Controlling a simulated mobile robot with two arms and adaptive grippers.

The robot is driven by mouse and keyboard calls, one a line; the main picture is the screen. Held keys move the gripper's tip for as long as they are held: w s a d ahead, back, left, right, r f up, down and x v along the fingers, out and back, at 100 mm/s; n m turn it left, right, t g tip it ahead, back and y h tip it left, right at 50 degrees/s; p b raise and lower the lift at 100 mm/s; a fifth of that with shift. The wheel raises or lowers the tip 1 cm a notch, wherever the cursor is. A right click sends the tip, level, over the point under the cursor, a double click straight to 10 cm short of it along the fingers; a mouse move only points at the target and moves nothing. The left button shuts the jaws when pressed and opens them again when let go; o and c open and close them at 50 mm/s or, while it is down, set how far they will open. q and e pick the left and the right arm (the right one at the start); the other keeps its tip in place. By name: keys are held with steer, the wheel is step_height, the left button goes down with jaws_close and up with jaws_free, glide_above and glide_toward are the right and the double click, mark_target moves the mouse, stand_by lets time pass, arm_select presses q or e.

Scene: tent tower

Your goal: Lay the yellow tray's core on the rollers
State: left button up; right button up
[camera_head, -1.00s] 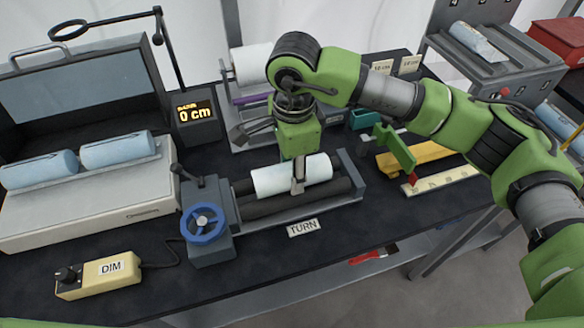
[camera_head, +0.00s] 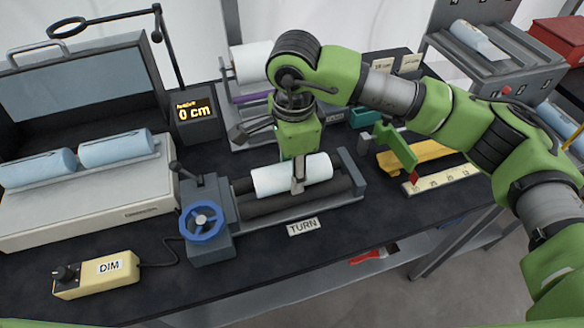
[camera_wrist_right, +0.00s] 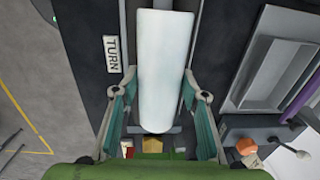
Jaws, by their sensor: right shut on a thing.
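The white cylindrical core (camera_head: 278,180) lies lengthwise over the dark rollers (camera_head: 270,207) of the bench device with the blue handwheel. My right gripper (camera_head: 298,186) comes down from above and is shut on the core near its middle. In the right wrist view the core (camera_wrist_right: 165,60) lies between the two teal-padded fingers of my right gripper (camera_wrist_right: 160,88). I cannot tell whether the core's underside fully touches the rollers. The yellow tray (camera_head: 425,157) stands to the right on the bench, partly hidden by my right arm. My left gripper is out of view.
The blue handwheel (camera_head: 203,221) is at the rollers' left end. A light box (camera_head: 85,205) with two bluish rolls stands left, beside a display reading 0 cm (camera_head: 195,110). A rack with a white roll (camera_head: 252,62) is behind. The TURN label (camera_head: 303,227) is in front.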

steer(key=o, duration=1.5)
steer(key=shift+o, duration=0.2)
steer(key=shift+f, duration=0.1)
step_height(320, 180, up, 12)
steer(key=shift+s, duration=0.35)
steer(key=shift+d, duration=0.1)
